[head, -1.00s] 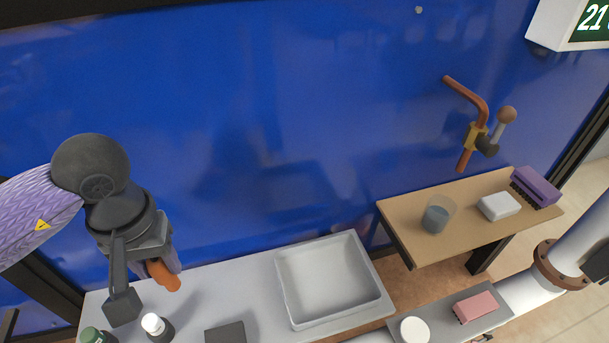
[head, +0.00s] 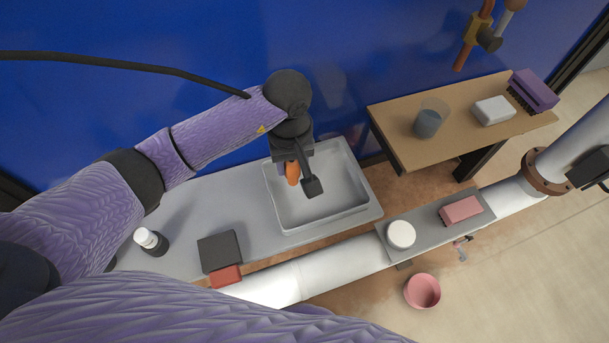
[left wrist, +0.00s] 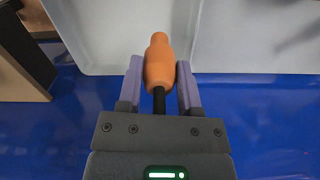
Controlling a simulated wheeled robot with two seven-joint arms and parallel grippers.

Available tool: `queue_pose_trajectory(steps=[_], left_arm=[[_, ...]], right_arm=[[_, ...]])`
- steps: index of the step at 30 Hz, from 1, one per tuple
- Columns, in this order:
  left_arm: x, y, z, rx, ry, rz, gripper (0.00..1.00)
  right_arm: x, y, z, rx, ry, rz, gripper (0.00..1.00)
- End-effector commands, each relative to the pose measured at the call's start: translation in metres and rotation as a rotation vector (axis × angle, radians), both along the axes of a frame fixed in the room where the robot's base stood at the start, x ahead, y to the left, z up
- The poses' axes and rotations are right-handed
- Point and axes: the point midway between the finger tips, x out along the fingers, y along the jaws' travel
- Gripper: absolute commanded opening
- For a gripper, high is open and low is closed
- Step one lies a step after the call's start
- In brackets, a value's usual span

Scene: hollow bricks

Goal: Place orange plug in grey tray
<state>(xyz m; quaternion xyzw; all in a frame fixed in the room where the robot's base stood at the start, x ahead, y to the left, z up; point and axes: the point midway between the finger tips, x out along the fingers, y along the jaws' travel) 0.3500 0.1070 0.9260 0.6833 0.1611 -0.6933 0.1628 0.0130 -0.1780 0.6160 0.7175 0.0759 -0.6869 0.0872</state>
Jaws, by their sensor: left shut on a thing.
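The orange plug (head: 292,173) is held in my left gripper (head: 294,180), which is over the left part of the grey tray in the head view. In the left wrist view the orange plug (left wrist: 158,62) sits between the two purple fingers of my left gripper (left wrist: 160,85), with a dark stem toward the palm. The grey tray (head: 345,213) is a shallow rectangular tray on the grey bench. Its pale floor and rim also show in the left wrist view (left wrist: 100,35). Whether the plug touches the tray floor I cannot tell. My right gripper is not clearly seen.
A dark box (head: 219,250), a red block (head: 226,277) and a white-capped bottle (head: 147,239) stand left of the tray. A wooden shelf (head: 400,140) with a cup (head: 430,120) is at the right. A blue wall (head: 200,100) rises behind the bench.

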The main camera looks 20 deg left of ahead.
Motion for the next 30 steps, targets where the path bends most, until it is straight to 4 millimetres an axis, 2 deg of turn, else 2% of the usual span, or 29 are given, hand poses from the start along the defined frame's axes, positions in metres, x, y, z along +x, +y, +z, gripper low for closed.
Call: queue_pose_trajectory(steps=[7, 17, 18, 22, 23, 30], left_arm=[[0.0, 0.0, -0.043, -0.001, 0.002, 0.0, 0.0], [0.0, 0.0, -0.048, 0.001, -0.002, -0.002, 0.0], [0.0, 0.0, -0.047, 0.001, -0.002, -0.002, 0.49], [0.0, 0.0, -0.047, 0.001, -0.002, -0.001, 0.77], [0.0, 0.0, -0.047, 0.0, -0.001, -0.002, 0.8], [0.0, 0.0, -0.046, 0.0, -0.001, -0.002, 0.8]], right_arm=[[-0.001, -0.001, -0.012, -0.001, 0.003, 0.002, 0.59], [-0.002, -0.002, -0.014, -0.001, 0.003, 0.002, 0.59], [-0.002, -0.002, -0.014, -0.001, 0.003, 0.002, 0.59], [-0.002, -0.002, -0.013, -0.002, 0.003, 0.002, 0.59], [-0.002, -0.002, -0.013, -0.002, 0.003, 0.002, 0.59], [-0.002, -0.002, -0.013, -0.002, 0.004, 0.002, 0.59]])
